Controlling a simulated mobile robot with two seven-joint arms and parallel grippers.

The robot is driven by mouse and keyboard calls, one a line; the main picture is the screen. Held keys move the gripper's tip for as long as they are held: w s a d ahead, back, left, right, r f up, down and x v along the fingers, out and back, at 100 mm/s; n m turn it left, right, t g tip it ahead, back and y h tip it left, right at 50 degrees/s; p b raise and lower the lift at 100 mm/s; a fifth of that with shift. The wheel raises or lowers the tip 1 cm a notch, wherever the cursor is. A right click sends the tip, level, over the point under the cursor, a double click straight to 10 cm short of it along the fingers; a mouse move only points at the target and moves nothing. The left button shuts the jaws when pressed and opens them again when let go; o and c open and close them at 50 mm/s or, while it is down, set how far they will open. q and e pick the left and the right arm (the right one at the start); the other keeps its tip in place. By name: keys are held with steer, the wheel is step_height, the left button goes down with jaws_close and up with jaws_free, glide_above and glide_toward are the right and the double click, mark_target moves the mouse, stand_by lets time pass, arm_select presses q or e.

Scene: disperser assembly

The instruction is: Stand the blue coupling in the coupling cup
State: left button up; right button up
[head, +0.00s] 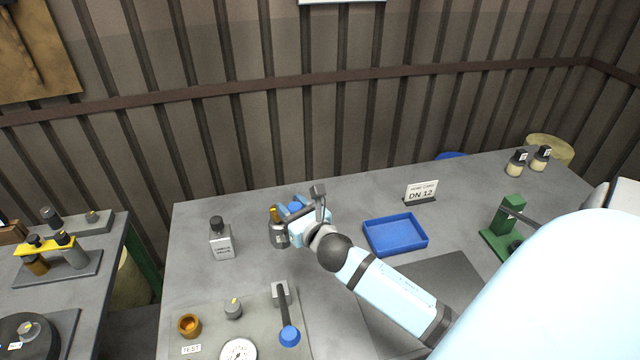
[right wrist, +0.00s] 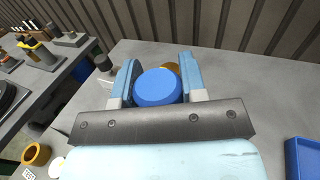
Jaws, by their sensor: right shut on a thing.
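My right gripper (head: 288,220) is shut on the blue coupling (right wrist: 158,87) and holds it over the left-middle of the grey table. In the right wrist view, the coupling's round blue end sits between the two fingers, with an orange-brown piece showing just behind it. In the head view, the fingers and hand partly cover the coupling. An orange-brown open cup (head: 189,325), which looks like the coupling cup, stands on the grey panel at front left, beside a TEST label. The cup looks empty and is apart from the gripper; it also shows in the right wrist view (right wrist: 36,154). My left gripper is out of view.
A lever with a blue knob (head: 289,337), a small grey knob (head: 233,308) and a gauge (head: 238,351) share the panel. A black-capped bottle (head: 222,240) stands left of the gripper. A blue tray (head: 424,244) and the DN 12 sign (head: 422,191) are to the right.

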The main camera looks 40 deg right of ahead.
steer(key=w+d+f+m+h+b, duration=0.1)
steer(key=w+d, duration=0.3)
steer(key=d, duration=0.8)
steer(key=shift+d+f+m+h+b, duration=0.2)
steer(key=shift+f+m+h+b, duration=0.2)
steer(key=shift+h+b, duration=0.15)
steer(key=shift+w, duration=0.1)
step_height(320, 180, down, 6)
steer(key=b, duration=0.4)
steer(key=shift+r, duration=0.15)
steer(key=shift+p, duration=0.4)
stand_by(0.7)
